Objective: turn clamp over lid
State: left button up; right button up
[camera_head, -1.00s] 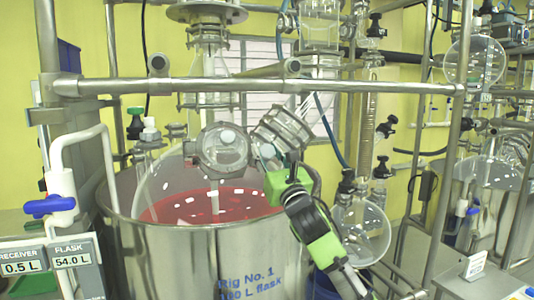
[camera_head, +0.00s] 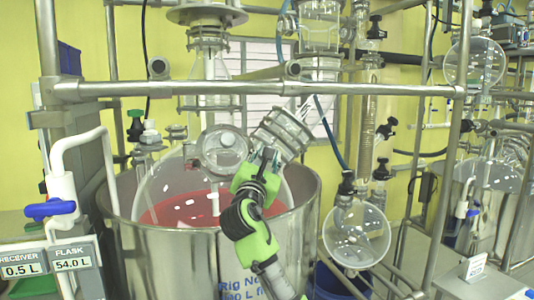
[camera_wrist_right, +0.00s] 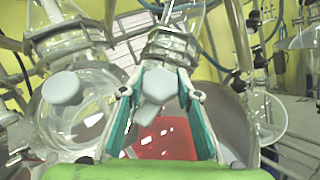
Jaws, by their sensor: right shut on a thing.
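My right gripper (camera_head: 266,156) comes up from below, in front of the glass vessel's tilted neck. In the right wrist view, its teal fingers (camera_wrist_right: 161,95) are shut on a grey clamp handle (camera_wrist_right: 157,84). The handle hangs at a metal clamp ring (camera_wrist_right: 170,45) around the glass neck, which also shows in the head view (camera_head: 284,134). In the head view, the gripper hides the handle. To the left is a round glass lid (camera_head: 219,146) with a pale knob, also in the wrist view (camera_wrist_right: 80,112). My left gripper is not in view.
The glass vessel (camera_head: 160,190) holds red liquid inside a steel pot (camera_head: 160,255). A steel rail (camera_head: 390,88) crosses above the ports. A round flask (camera_head: 357,238) hangs to the right. Tubing and a blue-handled valve (camera_head: 50,210) stand at left.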

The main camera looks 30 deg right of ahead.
jog(key=m+g+p, duration=0.1)
jog(key=m+g+h, duration=0.1)
jog(key=m+g, duration=0.1)
jog(key=m+g+p, duration=0.1)
jog(key=m+g, duration=0.1)
jog(key=shift+a+r+p, duration=0.15)
jog(key=shift+r+p, duration=0.1)
jog(key=shift+p, duration=0.05)
jog(key=m+g+p, duration=0.5)
jog(key=shift+r+m+g+p, duration=0.1)
jog(key=shift+m+g+p, duration=0.2)
jog(key=shift+g, duration=0.1)
jog(key=shift+f+m+g+y+p, duration=0.35)
jog(key=shift+m+g+y+p, duration=0.5)
jog(key=shift+p, duration=0.5)
jog(key=o, duration=1.1)
jog(key=v, duration=1.1)
jog(key=shift+w+a, duration=0.1)
jog(key=shift+a, duration=0.3)
